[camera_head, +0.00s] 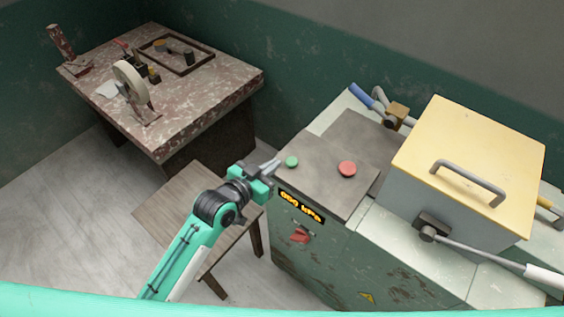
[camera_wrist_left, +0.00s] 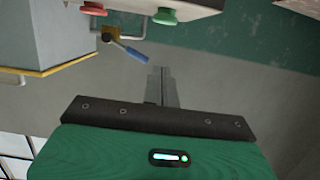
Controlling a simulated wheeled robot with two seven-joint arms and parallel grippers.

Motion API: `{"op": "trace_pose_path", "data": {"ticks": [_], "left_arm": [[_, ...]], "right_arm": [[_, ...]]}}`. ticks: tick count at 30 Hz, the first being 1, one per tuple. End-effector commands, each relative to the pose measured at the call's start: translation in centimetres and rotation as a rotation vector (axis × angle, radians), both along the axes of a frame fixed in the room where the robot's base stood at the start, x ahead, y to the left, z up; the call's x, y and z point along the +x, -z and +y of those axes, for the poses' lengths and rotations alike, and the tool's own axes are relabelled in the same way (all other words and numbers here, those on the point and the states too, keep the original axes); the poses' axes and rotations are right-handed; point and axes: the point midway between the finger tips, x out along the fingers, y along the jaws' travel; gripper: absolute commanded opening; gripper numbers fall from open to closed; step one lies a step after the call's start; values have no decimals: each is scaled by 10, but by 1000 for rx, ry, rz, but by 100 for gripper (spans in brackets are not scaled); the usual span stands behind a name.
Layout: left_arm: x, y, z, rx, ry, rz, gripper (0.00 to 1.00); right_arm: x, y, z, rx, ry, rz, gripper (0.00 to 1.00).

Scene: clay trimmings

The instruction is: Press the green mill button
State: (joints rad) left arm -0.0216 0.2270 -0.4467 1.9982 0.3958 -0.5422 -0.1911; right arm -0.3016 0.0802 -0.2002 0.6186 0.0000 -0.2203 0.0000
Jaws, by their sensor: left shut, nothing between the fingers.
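The green mill button (camera_head: 292,162) sits on the grey top panel of the mill cabinet (camera_head: 335,204), left of a larger red button (camera_head: 347,168). In the left wrist view the green button (camera_wrist_left: 165,17) shows near the top edge, with the red button (camera_wrist_left: 94,9) to its left. My left gripper (camera_head: 274,165) is shut and empty. Its fingertips are close to the green button, to its left in the head view. In the wrist view the fingertips (camera_wrist_left: 161,72) appear below the green button with a visible gap. My right gripper is not in view.
A yellow-lidded box (camera_head: 468,150) with a grey handle stands at the right of the cabinet. A display (camera_head: 300,206) and a red switch (camera_head: 299,235) are on its front. A wooden stool (camera_head: 172,213) stands under my left arm. A marble-topped table (camera_head: 190,105) with tools stands behind.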

Motion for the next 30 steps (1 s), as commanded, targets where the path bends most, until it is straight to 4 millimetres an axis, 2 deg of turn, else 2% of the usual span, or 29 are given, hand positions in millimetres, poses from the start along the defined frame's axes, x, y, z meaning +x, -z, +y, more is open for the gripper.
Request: {"op": "trace_pose_path", "data": {"ticks": [3, 9, 30], "left_arm": [[-14, -2, 10, 0, 0, -1, 0], [-26, -8, 19, -1, 0, -2, 0], [-27, -10, 20, -2, 0, -2, 0]], "right_arm": [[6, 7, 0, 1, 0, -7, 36], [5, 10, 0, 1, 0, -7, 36], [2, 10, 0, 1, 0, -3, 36]]}}
